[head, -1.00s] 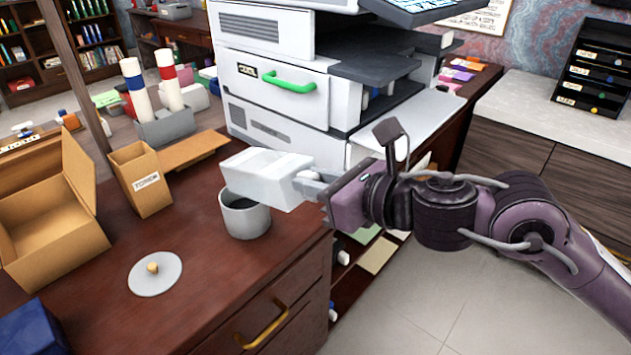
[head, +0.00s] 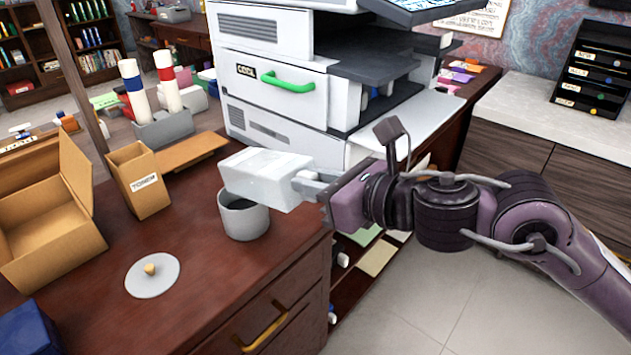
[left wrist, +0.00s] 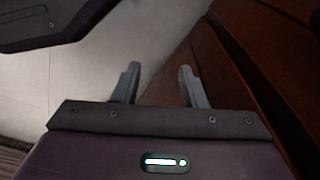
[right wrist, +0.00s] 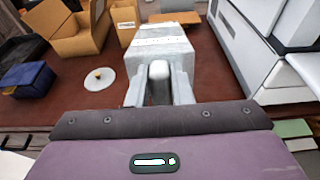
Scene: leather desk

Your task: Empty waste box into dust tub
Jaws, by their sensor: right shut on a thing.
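The white waste box (head: 262,180) is held in my right gripper (head: 310,187), whose fingers are shut on its end. The box is over the grey dust tub (head: 243,221), covering part of its opening. The tub stands upright near the desk's right edge. In the right wrist view the box (right wrist: 160,55) lies ahead of the fingers (right wrist: 158,85); the tub is hidden there. The tub's round lid (head: 152,275) with a small knob lies flat on the desk. My left gripper (left wrist: 160,88) is open and empty beside the desk's drawer fronts, and is not in the head view.
A carton marked TONER (head: 139,182) and a larger open cardboard box (head: 45,225) stand at the left. A blue box (head: 32,328) is at the near left. The white copier (head: 280,95) stands behind the tub. Bare desk (head: 205,300) lies between lid and tub.

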